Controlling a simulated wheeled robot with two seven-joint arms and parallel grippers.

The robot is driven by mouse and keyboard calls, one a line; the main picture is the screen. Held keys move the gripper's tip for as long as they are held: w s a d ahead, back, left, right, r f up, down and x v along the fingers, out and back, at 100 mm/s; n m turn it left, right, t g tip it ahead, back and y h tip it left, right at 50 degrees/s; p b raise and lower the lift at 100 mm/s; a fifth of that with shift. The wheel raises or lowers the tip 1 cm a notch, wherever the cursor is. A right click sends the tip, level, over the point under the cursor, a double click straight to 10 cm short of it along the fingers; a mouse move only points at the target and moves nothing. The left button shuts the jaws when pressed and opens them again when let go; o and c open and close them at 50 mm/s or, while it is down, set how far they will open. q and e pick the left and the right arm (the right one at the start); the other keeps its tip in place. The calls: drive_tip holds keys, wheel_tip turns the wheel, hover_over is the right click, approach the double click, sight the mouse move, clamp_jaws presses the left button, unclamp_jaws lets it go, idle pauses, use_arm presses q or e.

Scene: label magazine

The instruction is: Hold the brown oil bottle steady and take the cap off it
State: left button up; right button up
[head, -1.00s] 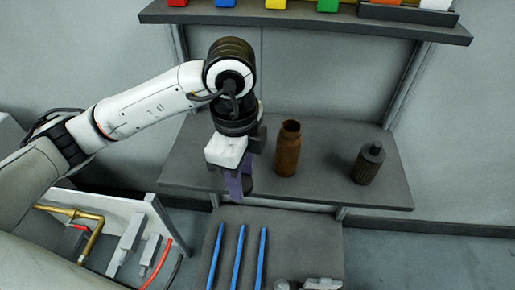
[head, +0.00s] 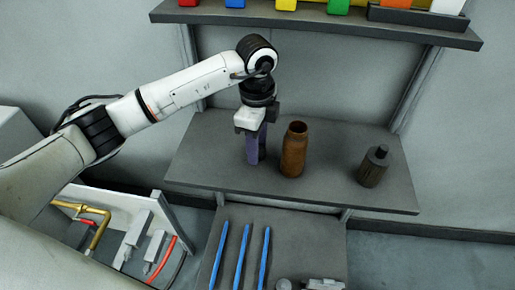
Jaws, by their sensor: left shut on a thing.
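A brown bottle (head: 293,152) stands upright on the grey shelf, right of my left gripper. Its top looks like a dark round opening, and I make out no separate cap on it. A darker, olive-brown bottle (head: 372,168) with a narrow dark top (head: 379,152) stands further right. My left gripper (head: 256,160) points down just left of the brown bottle, with a small gap between them. Purple parts show at its end. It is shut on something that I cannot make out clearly. My right gripper is not in view.
The grey shelf (head: 330,192) is clear between the two bottles and along its front edge. An upper shelf (head: 330,20) holds several coloured blocks. Below, several blue sticks (head: 243,255) lie on a lower surface. A white bin (head: 75,207) with pipes stands at lower left.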

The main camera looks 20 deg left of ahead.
use_arm(q)
drive_tip(key=shift+f, duration=0.8)
drive_tip(key=shift+w+f, duration=0.15)
drive_tip(key=shift+w, duration=0.05)
drive_tip(key=shift+f, duration=0.2)
drive_tip(key=o, duration=1.1)
drive_tip(key=shift+o, duration=0.2)
drive_tip(key=shift+r, duration=0.1)
